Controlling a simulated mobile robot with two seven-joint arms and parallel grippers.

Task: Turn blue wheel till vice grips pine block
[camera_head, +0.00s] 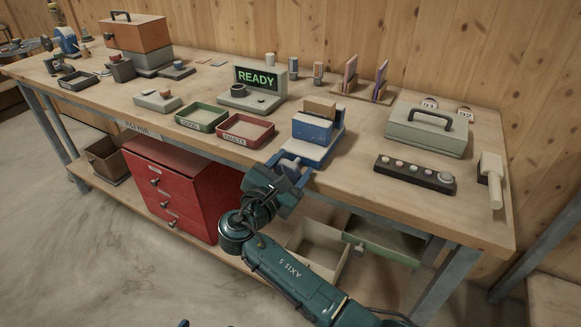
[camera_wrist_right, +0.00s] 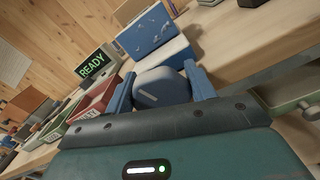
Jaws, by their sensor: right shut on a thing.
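The blue vice (camera_head: 312,128) stands at the front edge of the workbench. The tan pine block (camera_head: 320,107) shows above its front jaw; its lower part is hidden, and I cannot tell whether both jaws touch it. My right gripper (camera_head: 288,168) is at the front of the vice. In the right wrist view its two blue fingers are shut on the sides of the round blue wheel (camera_wrist_right: 160,87), which has a pale mark on its face. The vice's scuffed blue jaw (camera_wrist_right: 146,32) is just beyond. A small blue bit at the head view's bottom edge may be my left gripper.
A display (camera_head: 259,82) reading READY stands behind a red tray (camera_head: 245,131) and a green tray (camera_head: 202,117). A grey case (camera_head: 427,130), a button strip (camera_head: 415,174) and a mallet (camera_head: 493,180) are to the right. A red drawer cabinet (camera_head: 178,184) is below the bench.

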